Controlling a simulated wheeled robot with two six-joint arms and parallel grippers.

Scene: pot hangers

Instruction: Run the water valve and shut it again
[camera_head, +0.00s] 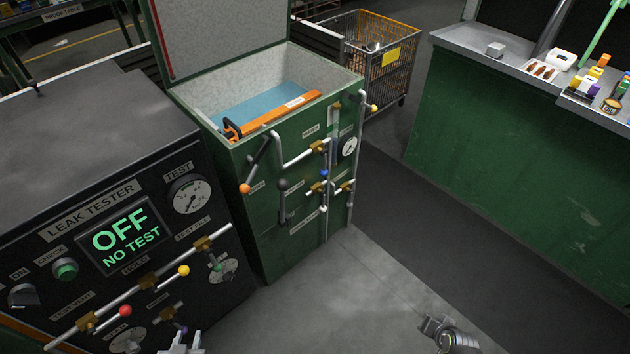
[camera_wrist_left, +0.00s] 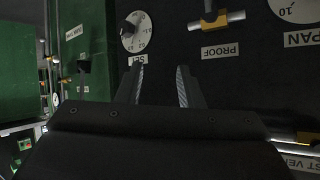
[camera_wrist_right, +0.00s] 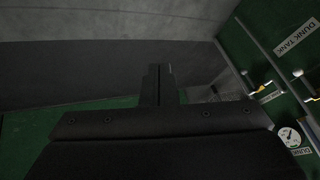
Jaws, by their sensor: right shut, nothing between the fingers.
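The green dunk tank (camera_head: 285,215) has pipes with brass valves on its front. An upper brass valve (camera_head: 318,147) sits below a small label that I cannot read surely, and a lower brass valve (camera_head: 318,187) has a blue knob nearby. Which of these is the water valve I cannot tell. My left gripper (camera_head: 183,345) is at the bottom of the head view, before the leak tester; its fingers are apart and empty in the left wrist view (camera_wrist_left: 160,88). My right arm shows low in the head view, away from the valves. The right gripper (camera_wrist_right: 160,85) is shut and empty.
The black leak tester (camera_head: 90,185) reads "OFF NO TEST" and has levers with yellow and red knobs. An orange bar (camera_head: 275,116) lies across the open tank. A wire cart (camera_head: 385,75) and a green bench (camera_head: 510,140) stand behind. The floor (camera_head: 370,285) between is clear.

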